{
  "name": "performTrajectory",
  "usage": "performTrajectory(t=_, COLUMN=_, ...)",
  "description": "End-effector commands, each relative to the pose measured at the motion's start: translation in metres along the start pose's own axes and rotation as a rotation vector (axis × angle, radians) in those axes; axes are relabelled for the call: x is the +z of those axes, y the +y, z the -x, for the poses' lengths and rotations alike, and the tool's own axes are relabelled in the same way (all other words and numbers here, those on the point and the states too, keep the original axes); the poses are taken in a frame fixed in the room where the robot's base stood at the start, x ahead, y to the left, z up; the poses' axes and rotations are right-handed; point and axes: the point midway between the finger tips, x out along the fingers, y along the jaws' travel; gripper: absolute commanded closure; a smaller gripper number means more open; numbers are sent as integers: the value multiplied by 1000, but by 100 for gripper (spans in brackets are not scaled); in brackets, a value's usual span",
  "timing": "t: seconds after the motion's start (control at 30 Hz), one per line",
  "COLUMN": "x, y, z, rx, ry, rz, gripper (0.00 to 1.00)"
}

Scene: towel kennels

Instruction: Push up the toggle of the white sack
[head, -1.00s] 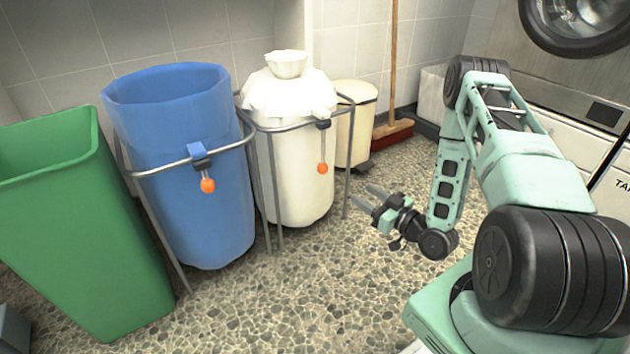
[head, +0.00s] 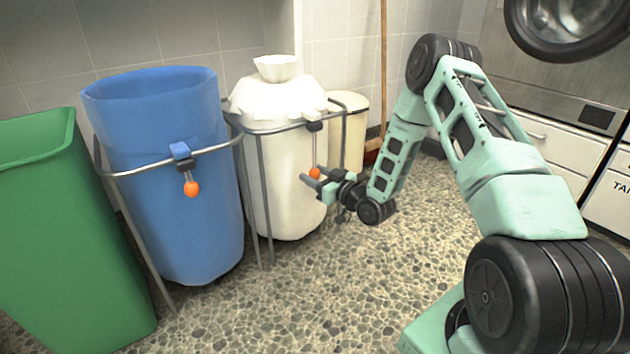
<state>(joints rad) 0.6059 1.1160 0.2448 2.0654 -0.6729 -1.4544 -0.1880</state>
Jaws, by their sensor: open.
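The white sack (head: 285,195) hangs in a grey metal hoop stand, its top gathered and tied into a ruffled neck (head: 277,69). Its toggle is a dark block (head: 314,126) on the hoop's front, with a cord hanging down to an orange ball (head: 314,173). My gripper (head: 309,182) is open, with its two fingers pointing left at the height of the orange ball. The fingers look very close to the ball in the head view. I cannot tell whether they touch it or whether it is between them.
A blue sack (head: 175,220) with its own orange ball (head: 191,189) hangs in a stand to the left. A green bin (head: 60,240) stands at far left. A cream bin (head: 349,140) and a broom (head: 383,80) are behind my arm. Pebbled floor in front is clear.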

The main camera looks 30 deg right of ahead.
Motion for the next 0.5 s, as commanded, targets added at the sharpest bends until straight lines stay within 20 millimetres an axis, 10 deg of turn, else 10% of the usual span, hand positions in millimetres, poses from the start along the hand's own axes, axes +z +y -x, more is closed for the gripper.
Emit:
performTrajectory(t=0.33, x=0, y=0, z=-4, rx=0, ry=0, rz=0, gripper=51)
performTrajectory(t=0.5, x=0, y=0, z=-4, rx=0, ry=0, rz=0, gripper=95)
